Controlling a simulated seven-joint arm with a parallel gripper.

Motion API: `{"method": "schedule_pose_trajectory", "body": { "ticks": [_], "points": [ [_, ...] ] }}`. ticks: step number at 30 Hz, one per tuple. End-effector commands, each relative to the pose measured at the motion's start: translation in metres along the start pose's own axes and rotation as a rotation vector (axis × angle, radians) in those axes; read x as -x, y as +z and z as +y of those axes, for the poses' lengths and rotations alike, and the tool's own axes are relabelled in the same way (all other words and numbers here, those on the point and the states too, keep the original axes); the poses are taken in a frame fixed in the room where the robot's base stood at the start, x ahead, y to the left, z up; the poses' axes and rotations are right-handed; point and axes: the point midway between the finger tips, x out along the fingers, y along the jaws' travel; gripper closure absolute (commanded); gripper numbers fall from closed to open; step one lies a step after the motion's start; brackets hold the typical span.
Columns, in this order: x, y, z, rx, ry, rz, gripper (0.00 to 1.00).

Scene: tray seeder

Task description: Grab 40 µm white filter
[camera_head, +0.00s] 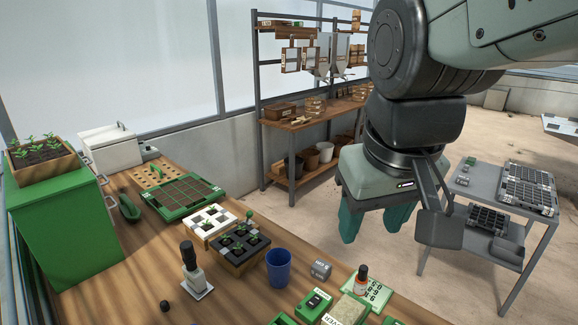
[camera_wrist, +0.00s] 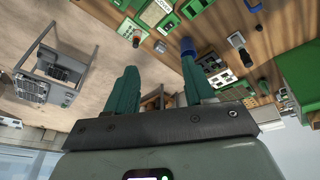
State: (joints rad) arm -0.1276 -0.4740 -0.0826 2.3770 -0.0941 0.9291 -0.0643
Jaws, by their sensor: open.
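My gripper (camera_head: 374,222) hangs at the right of the head view with its two teal fingers apart and nothing between them. The wrist view also shows my gripper (camera_wrist: 158,72) open and empty, above the floor and the edge of the workbench. I cannot make out a filter marked 40 µm in either view. Pale framed pieces (camera_head: 290,60) hang on the back rack, too small to read. Labelled green items lie at the bench's front edge, partly cut off.
The wooden bench (camera_head: 140,285) holds a blue cup (camera_head: 279,267), a black-handled tool (camera_head: 190,264), a small bottle (camera_head: 361,279), seedling trays (camera_head: 206,222) and a green seed tray (camera_head: 182,192). A grey cart (camera_head: 470,182) with dark trays stands right. Open floor lies between.

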Motion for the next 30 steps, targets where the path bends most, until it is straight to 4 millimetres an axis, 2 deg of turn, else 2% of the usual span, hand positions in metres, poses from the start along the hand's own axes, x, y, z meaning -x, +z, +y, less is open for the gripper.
{"method": "schedule_pose_trajectory", "body": {
  "ticks": [5, 15, 22, 30],
  "points": [
    [-0.030, -0.023, 0.007, 0.088, 0.020, -0.127, 0.47],
    [-0.124, -0.067, 0.022, 0.341, 0.132, -0.443, 0.47],
    [-0.195, -0.082, 0.031, 0.538, 0.252, -0.659, 0.47],
    [-0.274, -0.090, 0.041, 0.800, 0.436, -0.910, 0.47]
  ]
}}
